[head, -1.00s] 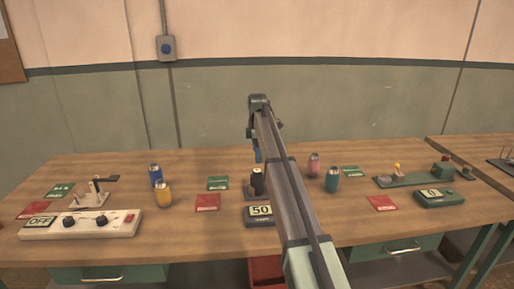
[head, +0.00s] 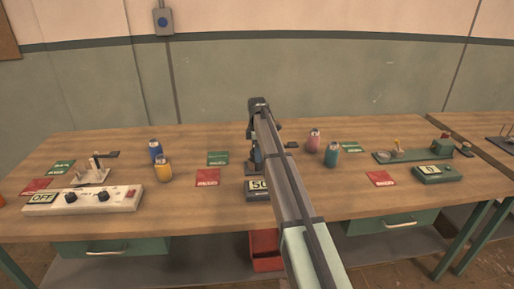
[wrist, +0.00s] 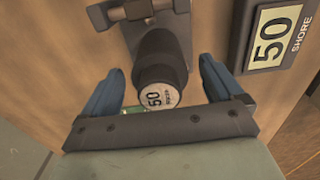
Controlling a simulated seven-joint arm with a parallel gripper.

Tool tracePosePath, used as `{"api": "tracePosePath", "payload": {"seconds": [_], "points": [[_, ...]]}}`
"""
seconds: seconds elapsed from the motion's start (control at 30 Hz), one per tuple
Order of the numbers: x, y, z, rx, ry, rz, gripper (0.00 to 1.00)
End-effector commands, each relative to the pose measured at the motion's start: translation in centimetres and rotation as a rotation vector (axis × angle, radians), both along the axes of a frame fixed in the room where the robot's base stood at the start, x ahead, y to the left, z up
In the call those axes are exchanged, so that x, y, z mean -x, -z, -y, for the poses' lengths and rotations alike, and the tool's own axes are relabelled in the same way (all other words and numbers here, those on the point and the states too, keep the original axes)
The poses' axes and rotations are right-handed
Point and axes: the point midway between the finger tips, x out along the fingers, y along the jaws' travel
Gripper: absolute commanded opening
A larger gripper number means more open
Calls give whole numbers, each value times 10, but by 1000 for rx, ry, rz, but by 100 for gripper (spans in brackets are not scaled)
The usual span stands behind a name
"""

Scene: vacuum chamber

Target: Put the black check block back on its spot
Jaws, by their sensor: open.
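A black cylinder with a pale end face marked 50 (wrist: 152,75) is in the wrist view; I take it for the check block. It is on a grey metal stand (wrist: 118,32). My gripper (wrist: 165,85) is open, with one blue finger on each side of the cylinder and visible gaps between them. In the head view my gripper (head: 257,165) is low over the bench behind the display reading 50 (head: 257,187), and the arm hides most of the cylinder. A small dark flat square (head: 291,145) lies right of the arm; I cannot tell if it is the spot.
Blue (head: 155,148) and yellow (head: 163,168) canisters stand to the left, pink (head: 314,140) and teal (head: 332,154) ones to the right. A white OFF control box (head: 85,199) sits at left front. A green display (head: 438,173) is at the right.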

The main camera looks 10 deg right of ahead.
Motion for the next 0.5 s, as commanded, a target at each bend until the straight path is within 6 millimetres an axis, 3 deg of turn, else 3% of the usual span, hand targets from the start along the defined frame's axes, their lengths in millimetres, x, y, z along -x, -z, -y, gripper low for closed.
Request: {"api": "tracePosePath", "payload": {"seconds": [0.23, 0.5], "points": [[0, 0, 0, 0, 0, 0, 93], [0, 0, 0, 0, 0, 0, 67]]}}
